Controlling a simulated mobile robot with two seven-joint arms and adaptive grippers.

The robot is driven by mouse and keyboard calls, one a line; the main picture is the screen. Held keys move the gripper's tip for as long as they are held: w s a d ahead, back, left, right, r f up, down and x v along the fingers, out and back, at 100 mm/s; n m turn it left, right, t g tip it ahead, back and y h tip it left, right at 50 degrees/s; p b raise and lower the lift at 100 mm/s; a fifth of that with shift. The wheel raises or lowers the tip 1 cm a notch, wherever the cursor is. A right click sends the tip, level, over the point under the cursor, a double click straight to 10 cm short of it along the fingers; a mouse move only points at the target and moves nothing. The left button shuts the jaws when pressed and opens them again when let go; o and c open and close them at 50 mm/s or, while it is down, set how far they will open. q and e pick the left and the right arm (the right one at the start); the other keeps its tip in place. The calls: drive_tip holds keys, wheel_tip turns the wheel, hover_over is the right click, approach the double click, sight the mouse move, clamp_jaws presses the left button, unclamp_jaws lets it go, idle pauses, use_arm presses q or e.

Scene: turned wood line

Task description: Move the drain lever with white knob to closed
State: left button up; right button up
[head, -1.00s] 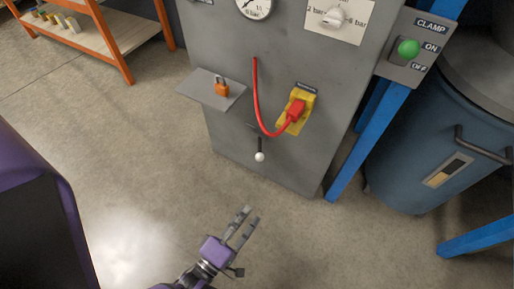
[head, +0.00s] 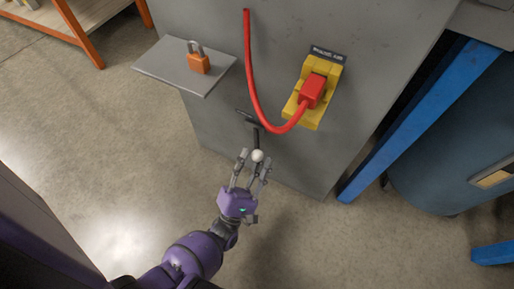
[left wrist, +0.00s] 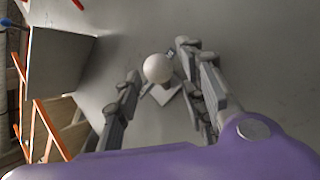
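The drain lever is a short dark rod (head: 257,138) low on the grey cabinet's front, with a white ball knob (head: 257,156) at its lower end. My left gripper (head: 255,162) is open, with its fingertips on either side of the knob in the head view. In the left wrist view the white knob (left wrist: 157,68) shows between the two open fingers (left wrist: 158,82). I cannot tell whether either finger touches it. My right gripper is not in view.
A red cable (head: 254,80) hangs to a red plug (head: 313,91) on a yellow socket (head: 328,75) above the lever. A shelf (head: 160,68) with an orange padlock (head: 199,63) juts out at left. A blue post (head: 420,115) stands at right.

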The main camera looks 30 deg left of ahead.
sight(257, 149)
use_arm(q)
drive_tip(key=shift+x, duration=1.6)
drive_tip(key=shift+c, duration=0.5)
clamp_jaws()
